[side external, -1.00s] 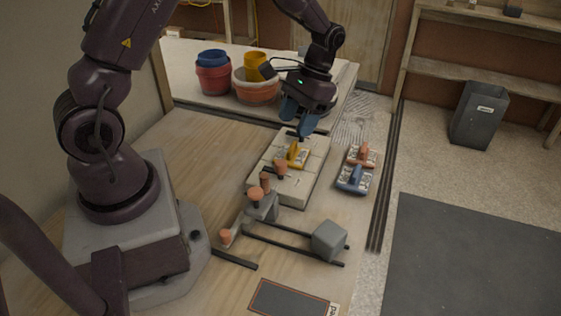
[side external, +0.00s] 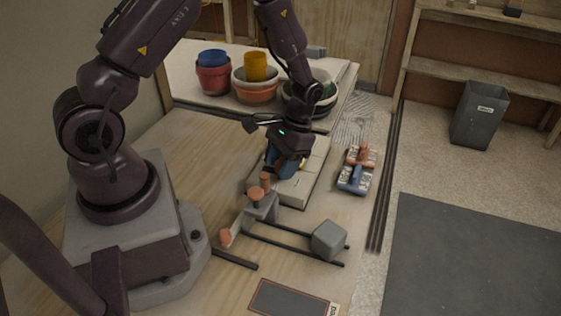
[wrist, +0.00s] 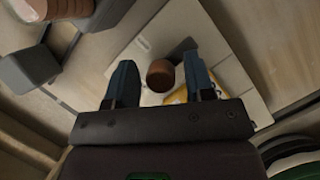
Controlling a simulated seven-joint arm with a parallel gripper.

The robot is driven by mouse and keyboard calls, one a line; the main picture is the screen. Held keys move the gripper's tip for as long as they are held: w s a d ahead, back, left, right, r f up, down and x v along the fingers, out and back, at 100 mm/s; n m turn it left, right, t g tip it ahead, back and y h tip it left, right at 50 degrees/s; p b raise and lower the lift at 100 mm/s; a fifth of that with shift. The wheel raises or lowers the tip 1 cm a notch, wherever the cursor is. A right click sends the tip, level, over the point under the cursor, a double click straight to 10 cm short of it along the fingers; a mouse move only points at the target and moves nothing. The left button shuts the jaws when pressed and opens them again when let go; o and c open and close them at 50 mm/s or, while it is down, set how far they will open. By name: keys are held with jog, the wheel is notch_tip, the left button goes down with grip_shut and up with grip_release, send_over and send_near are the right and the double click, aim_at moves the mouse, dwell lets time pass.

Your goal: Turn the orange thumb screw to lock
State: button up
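My gripper (wrist: 159,62) is open, with one blue finger on each side of the knob and a visible gap on both sides. In the side external view my gripper (side external: 283,166) is low over the pale block (side external: 292,197) and hides this knob. A yellow part (wrist: 177,97) lies on the block beside the knob, partly covered by my right finger in the wrist view.
A grey clamp with more orange knobs (side external: 256,194) stands in front of the block, with rails leading to a grey cube (side external: 328,240). Pots and bowls (side external: 256,92) stand behind.

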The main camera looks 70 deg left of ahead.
jog(key=c, duration=0.7)
jog(key=shift+m, duration=0.4)
jog(key=m+y, duration=0.1)
jog(key=m, duration=0.2)
jog(key=shift+m+y, duration=0.4)
jog(key=m, duration=0.2)
jog(key=m+y, duration=0.1)
jog(key=m, duration=0.1)
jog(key=shift+t+y, duration=0.3)
jog(key=shift+t, duration=0.1)
jog(key=m+t+y, duration=0.1)
jog(key=m, duration=0.4)
jog(key=shift+w, duration=0.1)
jog(key=m, duration=0.2)
jog(key=m+t, duration=0.1)
jog(key=m, duration=0.1)
jog(key=shift+t+y, duration=0.3)
jog(key=shift+y, duration=0.1)
jog(key=shift+m, duration=0.3)
jog(key=o, duration=0.9)
